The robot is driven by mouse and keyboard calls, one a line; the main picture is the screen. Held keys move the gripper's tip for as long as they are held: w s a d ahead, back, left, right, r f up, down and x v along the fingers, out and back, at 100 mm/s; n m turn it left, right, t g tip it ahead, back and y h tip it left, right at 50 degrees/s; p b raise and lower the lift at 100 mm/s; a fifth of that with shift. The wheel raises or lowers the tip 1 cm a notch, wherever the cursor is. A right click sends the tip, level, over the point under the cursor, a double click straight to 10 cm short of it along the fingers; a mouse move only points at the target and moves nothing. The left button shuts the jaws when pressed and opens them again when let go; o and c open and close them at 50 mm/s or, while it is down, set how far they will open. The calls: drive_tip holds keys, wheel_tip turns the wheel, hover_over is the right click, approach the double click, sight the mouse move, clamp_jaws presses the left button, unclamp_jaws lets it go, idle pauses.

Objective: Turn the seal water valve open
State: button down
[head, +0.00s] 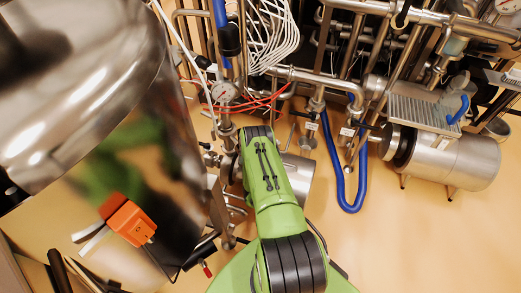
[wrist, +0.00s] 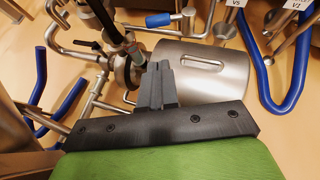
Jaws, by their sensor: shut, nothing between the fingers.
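My gripper (wrist: 158,72) shows in the wrist view with its dark fingers together and nothing between them. Its tips are in front of the steel pump body (wrist: 205,70), close to a small valve-like fitting (wrist: 133,52) on the pipework; whether they touch it I cannot tell. I cannot read a label that marks the seal water valve. A blue sleeve or handle (wrist: 158,20) sits on a thin pipe above the tips. In the head view my green arm covers the gripper and part of the steel pump (head: 298,178).
A large shiny steel vessel (head: 75,85) with an orange box (head: 130,220) stands left. A blue hose (head: 350,205) hangs right of the arm. Another steel motor (head: 455,160) stands farther right. The floor at lower right is clear.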

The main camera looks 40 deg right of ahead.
drive_tip(key=r+b+x, duration=0.1)
drive_tip(key=b+x, duration=0.2)
drive_tip(key=x, duration=1)
drive_tip(key=shift+w+d+b, duration=0.2)
drive_tip(key=shift+w+b, duration=0.15)
drive_tip(key=shift+b, duration=0.05)
drive_tip(key=shift+r, duration=0.1)
drive_tip(key=w, duration=0.1)
drive_tip(key=w+d, duration=0.1)
drive_tip(key=w, duration=0.1)
drive_tip(key=shift+a, duration=0.1)
